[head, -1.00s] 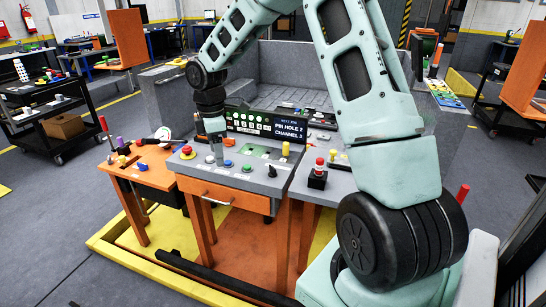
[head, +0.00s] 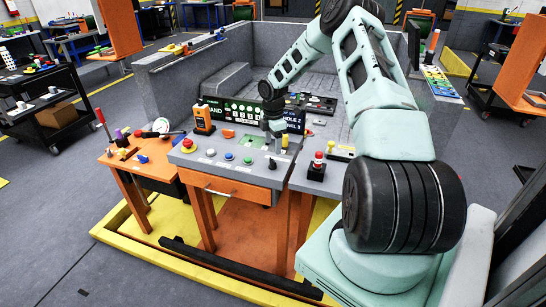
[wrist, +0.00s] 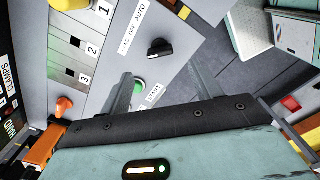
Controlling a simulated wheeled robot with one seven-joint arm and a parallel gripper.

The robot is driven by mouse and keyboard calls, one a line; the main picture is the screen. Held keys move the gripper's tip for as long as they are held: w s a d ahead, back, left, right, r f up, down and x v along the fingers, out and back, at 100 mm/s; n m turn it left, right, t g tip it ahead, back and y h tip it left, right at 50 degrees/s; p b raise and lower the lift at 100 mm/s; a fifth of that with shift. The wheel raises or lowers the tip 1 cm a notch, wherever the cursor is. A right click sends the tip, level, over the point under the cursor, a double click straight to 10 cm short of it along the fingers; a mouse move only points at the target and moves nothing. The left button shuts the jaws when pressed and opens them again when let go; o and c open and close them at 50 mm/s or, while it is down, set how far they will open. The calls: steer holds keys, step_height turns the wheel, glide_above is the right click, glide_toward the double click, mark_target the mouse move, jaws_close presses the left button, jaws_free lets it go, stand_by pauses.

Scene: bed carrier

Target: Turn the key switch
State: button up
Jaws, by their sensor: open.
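A black turn switch (head: 272,164) sits at the right end of the grey control panel (head: 222,172). In the wrist view this black switch (wrist: 160,48) has a raised handle beside a label reading "OFF AUTO"; no separate key can be made out. A green button (wrist: 140,87) marked "START" is near it, close to my gripper's body. My gripper (head: 274,143) points down over the right part of the panel, just behind the switch and apart from it. It is open and empty.
A dark display (head: 225,112) rises behind. A red-topped black box (head: 317,167) stands on the right-hand table.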

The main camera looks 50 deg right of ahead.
mark_target(273, 160)
step_height(273, 160, down, 8)
steer(key=shift+f+p, duration=0.1)
steer(key=shift+p, duration=0.9)
steer(key=c, duration=1)
